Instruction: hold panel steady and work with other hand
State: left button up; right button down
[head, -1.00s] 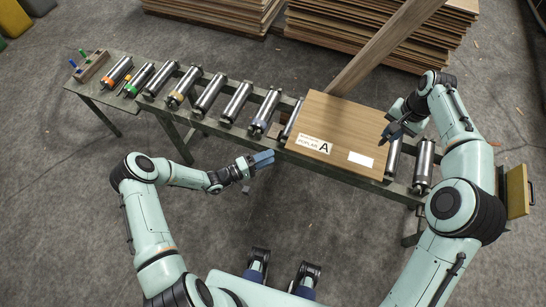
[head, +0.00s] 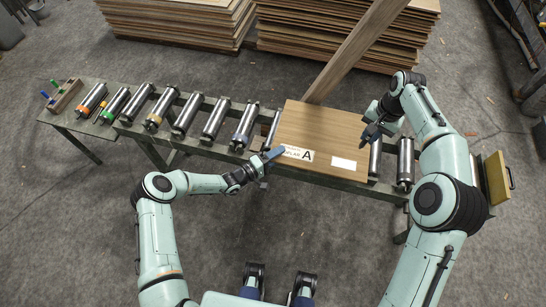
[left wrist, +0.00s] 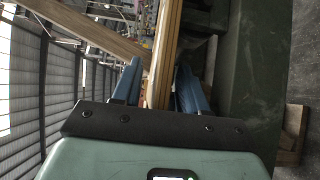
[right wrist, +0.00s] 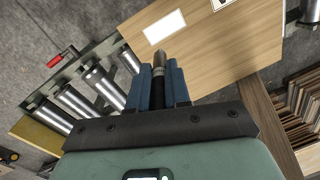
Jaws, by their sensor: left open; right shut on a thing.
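The wood panel (head: 320,130) lies flat on the roller conveyor, with a printed "A" label (head: 298,154) at its lower left and a blank white label (head: 343,163) at its lower right. In the right wrist view, the panel (right wrist: 215,50) is just ahead. My left gripper (head: 268,159) is open at the panel's left edge. In the left wrist view, the panel edge (left wrist: 166,45) shows between the open fingers; contact cannot be told. My right gripper (head: 369,128) is shut on a slim dark tool with a metallic body (right wrist: 159,60), its tip by the blank label.
Bare rollers (head: 184,117) run left of the panel. A small wooden rack (head: 66,94) with green and blue handles stands at the far left. Veneer stacks (head: 330,35) lie behind, with a long board leaning there. A yellowish panel (head: 497,178) is at the right end.

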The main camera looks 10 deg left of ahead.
pick_arm(q)
grip_shut()
pick_arm(e)
jog(key=shift+s+a+f+t+h, duration=0.3)
jog(key=shift+a+f, duration=0.8)
jog(key=shift+f, duration=0.65)
jog(key=shift+s+a+f+t+h, duration=0.1)
jog(key=shift+a+f+t+h, duration=0.25)
jog(key=shift+a+f, duration=1.1)
jog(key=shift+s+a+f+t+h, duration=0.15)
jog(key=shift+a+f+t, duration=0.45)
jog(key=shift+f, duration=1.5)
